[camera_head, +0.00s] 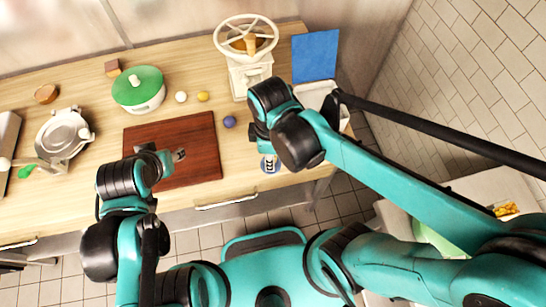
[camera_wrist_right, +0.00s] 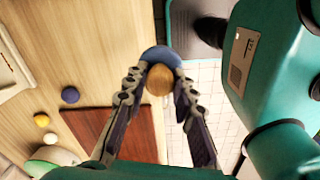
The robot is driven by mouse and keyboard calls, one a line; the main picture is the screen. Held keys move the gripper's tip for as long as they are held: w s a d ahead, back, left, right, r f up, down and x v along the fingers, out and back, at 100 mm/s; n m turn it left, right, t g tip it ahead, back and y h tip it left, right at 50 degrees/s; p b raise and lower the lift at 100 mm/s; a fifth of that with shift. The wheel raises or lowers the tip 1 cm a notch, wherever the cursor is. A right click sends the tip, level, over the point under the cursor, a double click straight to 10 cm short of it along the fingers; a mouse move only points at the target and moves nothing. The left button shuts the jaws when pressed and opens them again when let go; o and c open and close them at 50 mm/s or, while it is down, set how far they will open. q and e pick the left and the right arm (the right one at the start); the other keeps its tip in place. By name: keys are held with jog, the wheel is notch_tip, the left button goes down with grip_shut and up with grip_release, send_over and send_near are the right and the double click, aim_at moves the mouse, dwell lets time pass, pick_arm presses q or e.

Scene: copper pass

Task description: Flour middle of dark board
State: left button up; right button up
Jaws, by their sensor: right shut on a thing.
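The dark red-brown board (camera_head: 203,134) lies near the table's front edge; part of it shows in the right wrist view (camera_wrist_right: 120,128). My right gripper (camera_wrist_right: 158,82) is shut on a blue-rimmed thing with a round wooden top (camera_wrist_right: 160,78). In the head view this held thing (camera_head: 270,164) shows below my right wrist, right of the board at the table's front edge. Whether it is the flour container I cannot tell. My left gripper (camera_head: 179,155) is over the board's left half; its fingers are too small to read. No flour is visible on the board.
A blue ball (camera_head: 229,122) sits just right of the board. White (camera_head: 181,97) and yellow (camera_head: 203,96) balls and a green-lidded pot (camera_head: 138,89) stand behind it. A wheeled mill (camera_head: 247,60) is at the back, a metal pan (camera_head: 62,134) at left.

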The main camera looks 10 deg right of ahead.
jog(key=w+d+r+p, duration=0.4)
jog(key=w+d+p, duration=0.3)
jog(key=w+d, duration=0.45)
jog(key=w+d+f+p, duration=0.3)
jog(key=w+d+p, duration=0.1)
jog(key=w+d, duration=0.5)
jog(key=shift+s+d+f+b, duration=0.25)
jog(key=shift+f+b, duration=0.45)
jog(key=shift+f, duration=0.2)
jog(key=shift+s+d+f+b, duration=0.15)
jog(key=shift+s+f+b, duration=0.1)
jog(key=shift+f+b, duration=0.5)
jog(key=shift+s+d+f+b, duration=0.25)
jog(key=shift+f+b, duration=0.35)
jog(key=shift+f, duration=0.4)
jog(key=shift+f+b, duration=0.5)
jog(key=shift+f, duration=0.05)
jog(key=shift+a, duration=0.1)
